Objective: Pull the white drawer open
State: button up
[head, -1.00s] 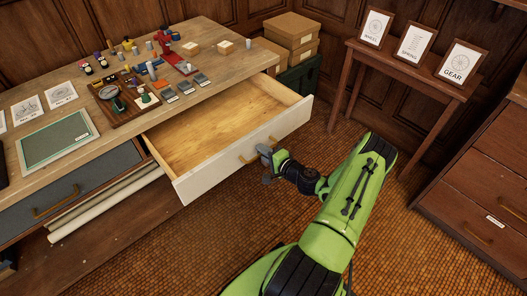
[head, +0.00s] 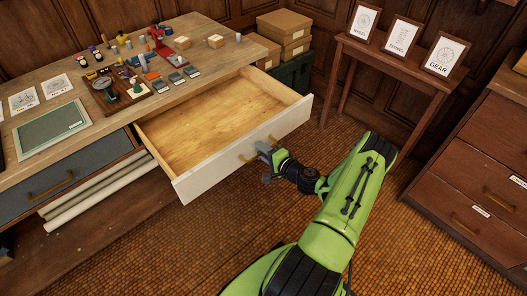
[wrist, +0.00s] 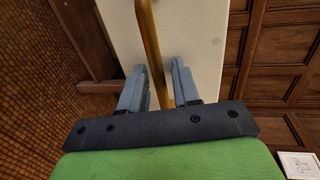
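The white drawer (head: 215,172) under the wooden worktop stands far out, and its bare wooden inside is empty. Its brass handle (head: 246,159) is on the front panel. My gripper (head: 262,153) is at the handle, in front of the panel. In the wrist view, the brass handle (wrist: 149,35) runs between the two blue-grey fingers of my gripper (wrist: 159,78), which close around it. The white drawer front (wrist: 195,35) lies just beyond the fingertips. Small parts of the handle are hidden by the gripper in the head view.
The worktop (head: 190,75) carries small figures, blocks, cards and a green board. A grey drawer (head: 60,185) is shut at the left, with white rolls (head: 100,205) below. A small table (head: 400,66) with framed cards and a brown cabinet (head: 470,180) stand right. Floor before the drawer is clear.

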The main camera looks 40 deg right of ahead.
jog(key=p+v, duration=0.3)
jog(key=v, duration=1.2)
jog(key=shift+s, duration=0.35)
jog(key=shift+a, duration=0.1)
jog(key=w+a+r+n+g+y+p, duration=0.2)
jog(key=a+r+n+g+y+p, duration=0.1)
jog(key=a+r+n+g, duration=0.45)
jog(key=w+a+r+n+g+y+p, duration=0.2)
jog(key=w+a+r+n+g+p, duration=0.15)
jog(key=a+r+n, duration=0.5)
jog(key=s+a+r+h+p, duration=0.1)
jog(key=s+a+r+h, duration=0.1)
jog(key=r, duration=0.5)
jog(key=s+a+r+n+h+p, duration=0.1)
jog(key=s+a+r, duration=0.3)
jog(key=s+r, duration=0.3)
jog(key=s+a+r+t+h+p, duration=0.1)
jog(key=s+a+r+h+p, duration=0.1)
jog(key=r, duration=0.7)
jog(key=s+a, duration=0.1)
jog(key=s, duration=0.1)
jog(key=shift+s+a+r+n+h, duration=0.25)
jog(key=shift+s+a+n+h, duration=0.05)
jog(key=shift+a, duration=0.1)
